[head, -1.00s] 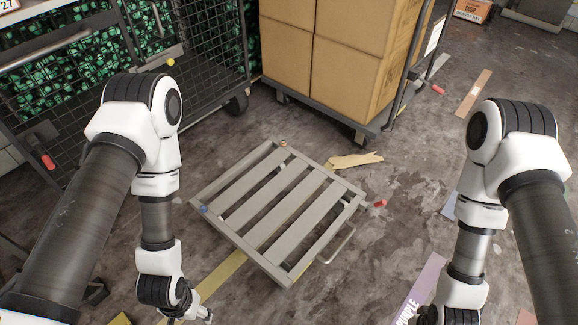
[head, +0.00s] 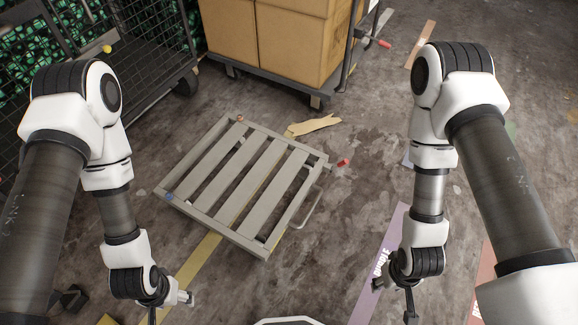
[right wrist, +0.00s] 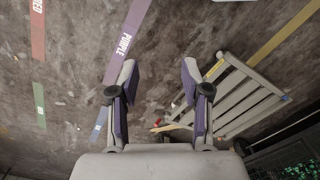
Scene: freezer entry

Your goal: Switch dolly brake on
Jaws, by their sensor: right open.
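The grey slatted dolly (head: 240,185) lies low on the floor at the centre of the head view. It also shows at the right of the right wrist view (right wrist: 243,100). A small red-tipped lever (head: 343,163) is at its right corner, and a bent metal handle (head: 312,210) sticks out at its right side. My left gripper (head: 186,297) is low in the head view, in front of the dolly and apart from it; its jaws are too small to judge. My right gripper (right wrist: 158,75) is open and empty, to the right of the dolly in the head view and not touching it.
A cart (head: 316,100) with cardboard boxes (head: 290,40) stands behind the dolly; it has its own red lever (head: 381,43). A mesh cage cart (head: 150,60) is at the back left. A purple floor strip (head: 380,260) lies on clear floor right of the dolly.

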